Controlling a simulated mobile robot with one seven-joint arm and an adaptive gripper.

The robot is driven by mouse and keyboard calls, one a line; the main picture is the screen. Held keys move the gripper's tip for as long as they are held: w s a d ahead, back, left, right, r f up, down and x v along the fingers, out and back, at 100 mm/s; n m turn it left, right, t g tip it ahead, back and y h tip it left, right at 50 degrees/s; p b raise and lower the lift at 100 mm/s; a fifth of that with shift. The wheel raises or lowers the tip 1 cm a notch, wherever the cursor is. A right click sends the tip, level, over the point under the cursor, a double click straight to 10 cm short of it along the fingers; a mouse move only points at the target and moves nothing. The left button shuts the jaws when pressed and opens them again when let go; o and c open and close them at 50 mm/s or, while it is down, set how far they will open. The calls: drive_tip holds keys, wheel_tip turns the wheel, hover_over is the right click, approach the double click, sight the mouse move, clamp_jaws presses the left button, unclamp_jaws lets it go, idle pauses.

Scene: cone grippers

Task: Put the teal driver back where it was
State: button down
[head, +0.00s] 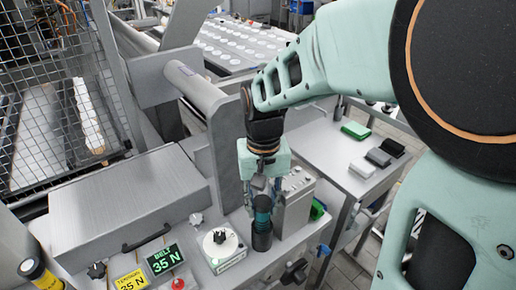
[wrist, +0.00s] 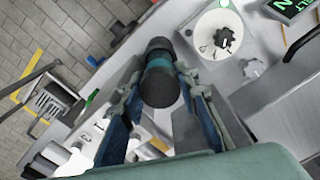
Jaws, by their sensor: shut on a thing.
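The teal driver (head: 262,222) is a dark cylinder with a teal band, held upright below my gripper (head: 262,190) over the grey bench top in the head view. In the wrist view the driver (wrist: 160,75) sits between the two blue-padded fingers of my gripper (wrist: 165,105), which are shut on it. Its lower end is close to the bench, but I cannot tell whether it touches. No holder for it can be made out under it.
A white dial unit with a black knob (head: 220,243) stands just left of the driver. A grey control box (head: 294,203) is close on its right. A side table (head: 340,160) holds small blocks.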

drive_tip(key=shift+f, duration=0.15)
drive_tip(key=c, duration=1.8)
unclamp_jaws()
drive_tip(key=shift+o, duration=0.2)
wheel_tip(320, 180, up, 12)
drive_tip(key=p, duration=0.1)
drive_tip(key=shift+r, duration=0.2)
